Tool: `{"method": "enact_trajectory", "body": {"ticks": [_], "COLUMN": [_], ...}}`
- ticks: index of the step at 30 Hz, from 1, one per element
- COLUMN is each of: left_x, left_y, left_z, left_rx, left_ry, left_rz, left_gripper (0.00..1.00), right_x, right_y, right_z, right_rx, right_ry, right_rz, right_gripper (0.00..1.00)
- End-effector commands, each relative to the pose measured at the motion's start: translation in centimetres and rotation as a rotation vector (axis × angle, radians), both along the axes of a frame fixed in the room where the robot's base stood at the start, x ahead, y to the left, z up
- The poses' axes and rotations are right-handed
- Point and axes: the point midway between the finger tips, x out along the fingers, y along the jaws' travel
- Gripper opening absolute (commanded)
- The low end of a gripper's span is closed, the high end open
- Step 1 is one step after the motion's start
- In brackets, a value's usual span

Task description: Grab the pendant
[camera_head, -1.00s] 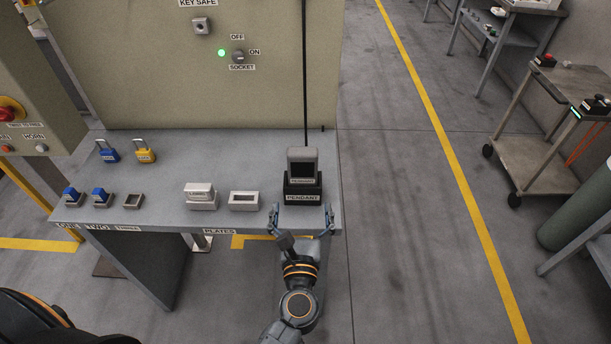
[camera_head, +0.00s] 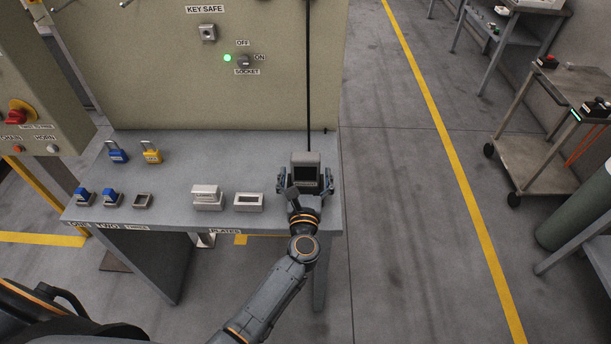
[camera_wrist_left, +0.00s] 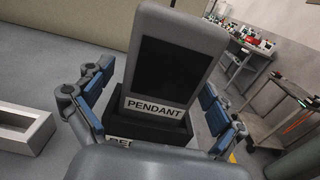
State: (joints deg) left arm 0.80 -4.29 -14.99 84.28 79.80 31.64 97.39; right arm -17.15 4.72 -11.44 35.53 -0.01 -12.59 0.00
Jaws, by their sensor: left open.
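The pendant (camera_head: 306,172) is a grey box with a dark screen, standing in a black holder at the right end of the grey bench (camera_head: 180,205). In the left wrist view the pendant (camera_wrist_left: 178,62) fills the middle, labelled PENDANT, upright and leaning back in its black holder (camera_wrist_left: 150,125). My left gripper (camera_head: 307,182) is open, with one finger on each side of the pendant and holder. The blue-padded fingers also show in the left wrist view (camera_wrist_left: 152,108), with gaps to the pendant. The arm hides most of the holder in the head view. My right gripper is not in view.
Plates in grey holders (camera_head: 207,198) and an empty-looking holder (camera_head: 248,202) stand left of the gripper. Blue (camera_head: 117,152) and yellow (camera_head: 151,152) padlocks lie farther left. A panel (camera_head: 220,90) rises behind the bench, with a dark cable before it.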

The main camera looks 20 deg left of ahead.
Motion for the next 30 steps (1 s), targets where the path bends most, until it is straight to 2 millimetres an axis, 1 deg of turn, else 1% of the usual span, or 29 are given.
{"method": "enact_trajectory", "body": {"ticks": [3, 4, 8, 9, 11, 12, 15, 23, 26, 30], "left_x": [0.0, 0.0, -0.1, -0.1, -0.1, -0.1, 0.0, 0.0, 0.0, 0.0], "left_y": [0.0, 0.0, 0.0, 0.0, 0.0, 0.0, 0.0, 0.0, 0.0, 0.0], "left_z": [-0.1, -0.1, 0.0, 0.0, 0.0, -0.1, 0.1, 0.3, 0.8, 2.4], "left_rx": [0.0, 0.0, 0.001, 0.001, 0.001, 0.001, 0.001, 0.002, 0.001, 0.001], "left_ry": [0.0, 0.0, 0.0, 0.0, 0.0, 0.0, -0.002, -0.002, -0.002, -0.002], "left_rz": [0.0, 0.0, 0.0, 0.0, 0.0, 0.0, 0.0, 0.0, 0.0, 0.0], "left_gripper": [0.94, 0.9, 0.64, 0.56, 0.43, 0.35, 0.18, 0.18, 0.18, 0.18], "right_x": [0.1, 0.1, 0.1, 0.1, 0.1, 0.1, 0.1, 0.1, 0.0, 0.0], "right_y": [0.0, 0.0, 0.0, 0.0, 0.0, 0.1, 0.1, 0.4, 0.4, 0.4], "right_z": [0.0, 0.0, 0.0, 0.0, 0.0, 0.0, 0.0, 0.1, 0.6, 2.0], "right_rx": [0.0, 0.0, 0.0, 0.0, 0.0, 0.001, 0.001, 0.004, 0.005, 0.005], "right_ry": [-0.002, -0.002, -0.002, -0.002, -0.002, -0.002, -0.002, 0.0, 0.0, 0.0], "right_rz": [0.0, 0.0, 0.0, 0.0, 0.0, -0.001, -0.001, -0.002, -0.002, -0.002], "right_gripper": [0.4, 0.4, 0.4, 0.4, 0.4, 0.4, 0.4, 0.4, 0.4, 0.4]}}
